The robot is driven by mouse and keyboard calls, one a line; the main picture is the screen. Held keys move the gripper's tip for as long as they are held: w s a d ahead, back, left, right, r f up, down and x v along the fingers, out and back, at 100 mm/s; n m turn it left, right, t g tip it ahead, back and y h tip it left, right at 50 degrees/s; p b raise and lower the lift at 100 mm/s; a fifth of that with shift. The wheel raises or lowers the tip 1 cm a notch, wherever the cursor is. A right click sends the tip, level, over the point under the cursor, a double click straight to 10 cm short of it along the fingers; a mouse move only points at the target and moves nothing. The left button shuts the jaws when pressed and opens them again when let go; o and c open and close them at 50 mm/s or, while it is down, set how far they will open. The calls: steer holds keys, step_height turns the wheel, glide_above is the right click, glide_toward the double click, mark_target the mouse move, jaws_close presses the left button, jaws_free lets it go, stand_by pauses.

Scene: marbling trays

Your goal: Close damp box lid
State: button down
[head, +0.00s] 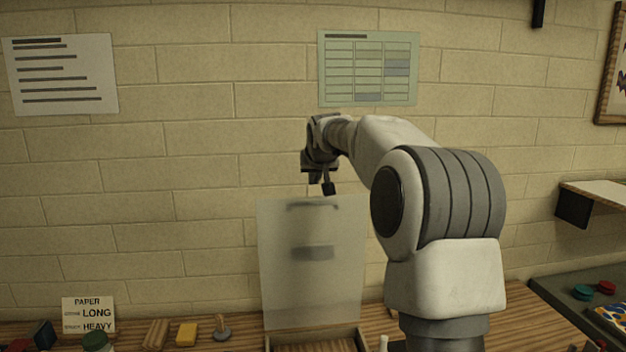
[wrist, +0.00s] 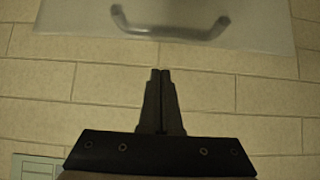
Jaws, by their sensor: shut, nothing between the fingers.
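The damp box lid (head: 312,270) is a translucent pale panel standing upright, open, at the back of the damp box (head: 318,342). Only the top part of the box shows at the bottom of the head view. A curved handle (head: 313,205) sits near the lid's upper edge. My gripper (head: 329,189) is shut and empty, at about the height of the lid's top edge. In the wrist view the shut fingertips (wrist: 160,72) point toward the lid's edge and handle (wrist: 170,28), with a gap showing between them in the picture. Depth between fingers and lid is hard to tell.
A paper sign (head: 88,313), a yellow block (head: 187,333), a wooden block (head: 156,333) and a small stamp-like tool (head: 222,328) stand left of the box. A shelf (head: 597,190) juts out at right. The brick wall (head: 200,150) is close behind.

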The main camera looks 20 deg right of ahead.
steer(key=p+x, duration=0.2)
steer(key=x, duration=0.5)
steer(key=shift+s+a+f, duration=0.15)
steer(key=shift+s, duration=0.45)
steer(key=shift+s+a+f, duration=0.1)
steer(key=shift+s+f, duration=0.05)
steer(key=shift+s, duration=0.45)
steer(key=shift+s+a+f, duration=0.15)
steer(key=shift+s, duration=0.45)
steer(key=shift+s+f+b, duration=0.1)
steer(key=shift+f+b, duration=0.05)
steer(key=shift+b, duration=0.25)
